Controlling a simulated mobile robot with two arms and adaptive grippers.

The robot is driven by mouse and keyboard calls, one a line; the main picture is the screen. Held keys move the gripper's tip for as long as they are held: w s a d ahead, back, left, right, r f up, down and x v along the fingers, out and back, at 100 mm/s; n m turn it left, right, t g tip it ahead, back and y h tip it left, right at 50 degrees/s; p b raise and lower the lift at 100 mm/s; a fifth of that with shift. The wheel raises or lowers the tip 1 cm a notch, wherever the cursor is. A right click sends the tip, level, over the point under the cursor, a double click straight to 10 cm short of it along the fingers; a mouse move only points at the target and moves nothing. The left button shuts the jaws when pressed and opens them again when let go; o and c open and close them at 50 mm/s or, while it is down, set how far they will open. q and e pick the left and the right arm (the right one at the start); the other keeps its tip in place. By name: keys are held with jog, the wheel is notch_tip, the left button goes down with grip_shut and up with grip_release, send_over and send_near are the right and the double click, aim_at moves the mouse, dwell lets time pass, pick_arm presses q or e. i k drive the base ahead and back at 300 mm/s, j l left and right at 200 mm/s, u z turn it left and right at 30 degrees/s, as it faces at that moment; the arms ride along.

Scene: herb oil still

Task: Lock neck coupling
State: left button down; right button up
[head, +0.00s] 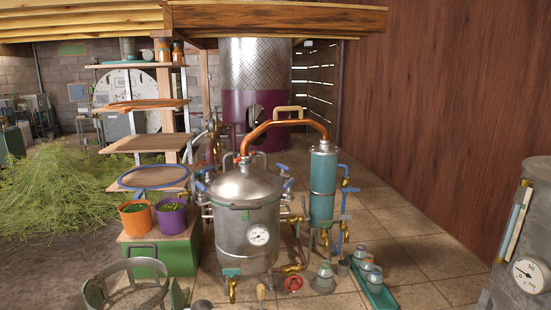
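A steel still pot (246,228) with a domed lid (246,183) and a round dial gauge stands in the middle of the head view. A copper neck pipe (285,124) arches from the top of the lid to a teal condenser column (323,185) on the right. A tan handle (289,110) sits on top of the arch. The neck coupling (245,159) is at the lid's top, where the pipe comes down; it is too small to tell if it is locked. Blue-handled clamps (288,184) sit around the lid's rim. Neither gripper is in view.
Orange (135,219) and purple (172,216) buckets stand on a green box (165,256) at left, below shelves (146,145). A teal tray (374,287) with jars lies at lower right. A grey tank (520,255) stands at far right.

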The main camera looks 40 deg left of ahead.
aim_at(239, 158)
jog(key=u, duration=1.55)
